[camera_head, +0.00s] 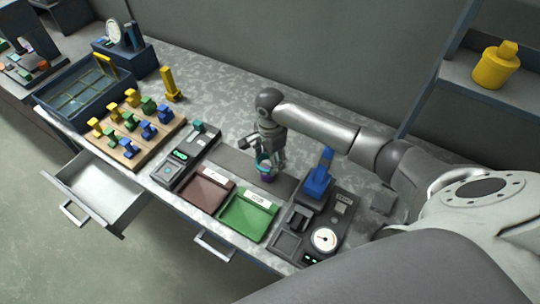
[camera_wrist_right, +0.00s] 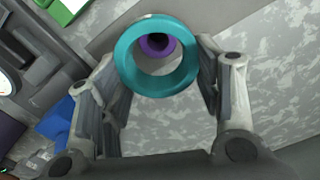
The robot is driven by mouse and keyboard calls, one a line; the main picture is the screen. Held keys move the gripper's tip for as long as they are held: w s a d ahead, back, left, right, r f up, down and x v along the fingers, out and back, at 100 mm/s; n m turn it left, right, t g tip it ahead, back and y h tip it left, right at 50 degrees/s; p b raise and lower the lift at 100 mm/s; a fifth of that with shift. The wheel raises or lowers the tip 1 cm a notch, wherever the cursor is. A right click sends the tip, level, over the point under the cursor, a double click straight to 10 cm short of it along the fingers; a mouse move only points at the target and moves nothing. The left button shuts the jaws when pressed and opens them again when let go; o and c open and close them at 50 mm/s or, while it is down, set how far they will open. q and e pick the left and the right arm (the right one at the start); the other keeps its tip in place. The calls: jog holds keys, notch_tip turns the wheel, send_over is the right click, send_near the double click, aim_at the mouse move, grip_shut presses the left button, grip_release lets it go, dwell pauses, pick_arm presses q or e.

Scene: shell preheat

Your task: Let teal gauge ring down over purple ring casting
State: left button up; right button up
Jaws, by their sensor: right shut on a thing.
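The teal gauge ring (camera_wrist_right: 157,88) is gripped between the fingers of my right gripper (camera_wrist_right: 160,65) in the right wrist view. The purple ring casting (camera_wrist_right: 147,46) shows through the ring's opening, off toward its upper part. In the head view my right gripper (camera_head: 271,152) points down with the teal ring (camera_head: 262,159) at its fingertips. The purple casting (camera_head: 267,177) is just below it on the dark strip of the bench. The gap between ring and casting is too small to judge. My left gripper is not in view.
A brown tray (camera_head: 208,203) and a green tray (camera_head: 247,232) lie in front of the casting. A blue-handled device (camera_head: 318,176) and a dial gauge (camera_head: 325,239) stand to the right. A wooden board with coloured pieces (camera_head: 137,160) is at left, near an open drawer (camera_head: 98,189).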

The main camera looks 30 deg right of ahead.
jog(key=shift+f+b, duration=0.4)
jog(key=shift+f, duration=0.85)
jog(key=shift+f+b, duration=0.3)
jog(key=shift+b, duration=0.1)
notch_tip(320, 180, down, 3)
jog(key=b, duration=0.2)
jog(key=shift+r+b, duration=0.15)
jog(key=shift+b, duration=0.25)
jog(key=shift+f+b, duration=0.4)
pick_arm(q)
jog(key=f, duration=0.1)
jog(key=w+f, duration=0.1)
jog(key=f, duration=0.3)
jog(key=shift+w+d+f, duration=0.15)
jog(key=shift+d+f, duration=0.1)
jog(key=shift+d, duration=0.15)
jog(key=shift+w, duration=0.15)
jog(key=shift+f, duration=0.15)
